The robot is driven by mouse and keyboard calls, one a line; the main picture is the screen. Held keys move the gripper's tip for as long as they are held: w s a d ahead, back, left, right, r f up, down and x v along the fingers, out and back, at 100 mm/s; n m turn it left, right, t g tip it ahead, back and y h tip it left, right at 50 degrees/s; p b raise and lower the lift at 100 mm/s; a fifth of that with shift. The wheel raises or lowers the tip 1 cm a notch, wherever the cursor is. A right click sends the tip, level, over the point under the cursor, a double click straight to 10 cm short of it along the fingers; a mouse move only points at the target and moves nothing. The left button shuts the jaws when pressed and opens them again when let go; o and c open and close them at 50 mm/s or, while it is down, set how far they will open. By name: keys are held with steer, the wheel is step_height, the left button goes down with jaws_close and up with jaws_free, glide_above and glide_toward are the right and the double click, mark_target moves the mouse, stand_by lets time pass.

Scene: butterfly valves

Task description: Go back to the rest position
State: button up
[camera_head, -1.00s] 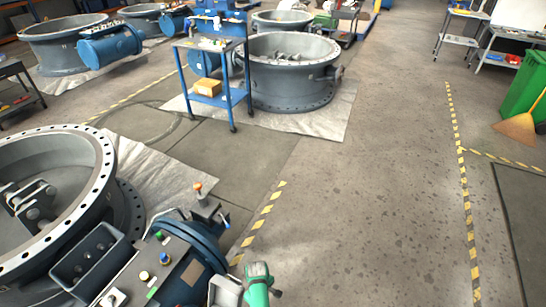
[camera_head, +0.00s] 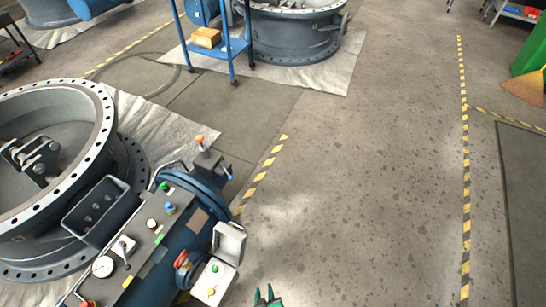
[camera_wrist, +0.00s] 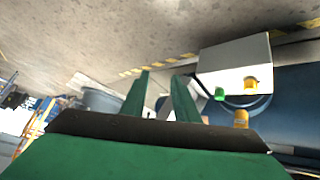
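My gripper (camera_head: 268,297) shows as green fingertips at the bottom edge of the head view, to the right of the valve's control box (camera_head: 214,282). In the wrist view the two green fingers (camera_wrist: 160,98) stand apart with nothing between them. The control box (camera_wrist: 238,65) has a green and a yellow button and lies to the right of the fingers there. My gripper does not touch it in the head view. The blue valve actuator (camera_head: 176,238) carries several buttons, knobs and a gauge. Most of my arm is out of the head view.
A large grey butterfly valve (camera_head: 98,140) stands at the left on a pale sheet. A blue cart (camera_head: 232,48) with a cardboard box and another valve (camera_head: 296,38) stand at the back. Open concrete floor (camera_head: 370,170) with yellow-black tape lies to the right.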

steer(key=s+d+r+m+t, duration=0.1)
steer(key=s+r+t, duration=0.1)
steer(key=r, duration=0.9)
steer(key=s+d+r+m+t, duration=0.1)
steer(key=s+r, duration=0.4)
steer(key=r, duration=0.6)
steer(key=s+d+r+m+t, duration=0.1)
steer(key=s+r+m+t, duration=0.1)
steer(key=r, duration=1)
steer(key=shift+s+t+h, duration=0.3)
steer(key=shift+s+t, duration=0.45)
steer(key=shift+t, duration=0.35)
steer(key=shift+a+r, duration=0.1)
